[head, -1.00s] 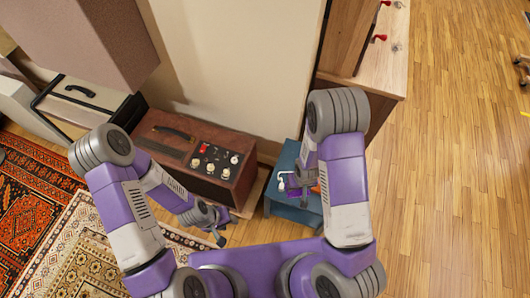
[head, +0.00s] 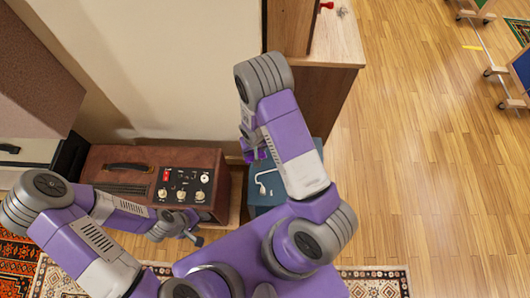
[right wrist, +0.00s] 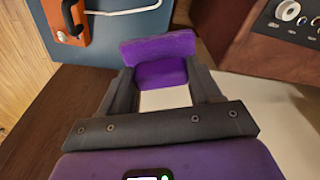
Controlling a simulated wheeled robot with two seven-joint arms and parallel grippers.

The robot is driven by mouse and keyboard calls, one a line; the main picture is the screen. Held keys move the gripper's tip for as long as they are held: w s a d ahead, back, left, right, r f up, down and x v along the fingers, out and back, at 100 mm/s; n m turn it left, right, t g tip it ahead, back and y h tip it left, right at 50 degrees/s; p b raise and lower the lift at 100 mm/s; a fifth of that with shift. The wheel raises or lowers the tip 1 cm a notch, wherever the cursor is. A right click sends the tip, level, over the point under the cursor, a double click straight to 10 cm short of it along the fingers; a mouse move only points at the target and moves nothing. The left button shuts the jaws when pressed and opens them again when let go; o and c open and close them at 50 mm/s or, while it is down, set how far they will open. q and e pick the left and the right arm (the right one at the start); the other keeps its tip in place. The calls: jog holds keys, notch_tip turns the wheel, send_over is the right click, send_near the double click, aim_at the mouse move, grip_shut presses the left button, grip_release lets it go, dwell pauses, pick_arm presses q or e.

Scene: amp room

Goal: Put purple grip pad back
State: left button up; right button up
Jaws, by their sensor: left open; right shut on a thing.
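The purple grip pad (right wrist: 158,58) is between the dark fingers of my right gripper (right wrist: 163,88) in the right wrist view. That gripper is shut on it and holds it clear of the surfaces below. In the head view a bit of purple shows at my right gripper (head: 255,152), by the far left edge of a blue stool (head: 258,204), partly hidden by my arm. My left gripper (head: 190,228) is open and empty, low in front of the brown amplifier (head: 205,208).
A white bent rod (head: 263,182) lies on the blue stool. An orange piece with a dark handle (right wrist: 66,22) also lies there. The brown amplifier's knobs show close by in the right wrist view (right wrist: 262,40). A wooden cabinet (head: 325,75) stands behind. Wood floor is open at right.

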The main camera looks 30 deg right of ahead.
jog(key=w+d+f+m+b, duration=0.4)
jog(key=w+d+f+b, duration=0.3)
jog(key=d+f, duration=0.3)
jog(key=shift+h, duration=0.3)
jog(key=f+b, duration=0.2)
jog(key=f, duration=0.3)
jog(key=f+b, duration=0.2)
jog(key=f, duration=0.2)
jog(key=shift+a+f, duration=0.2)
jog(key=shift+f, duration=0.15)
jog(key=shift+r, duration=0.1)
jog(key=o, duration=1.1)
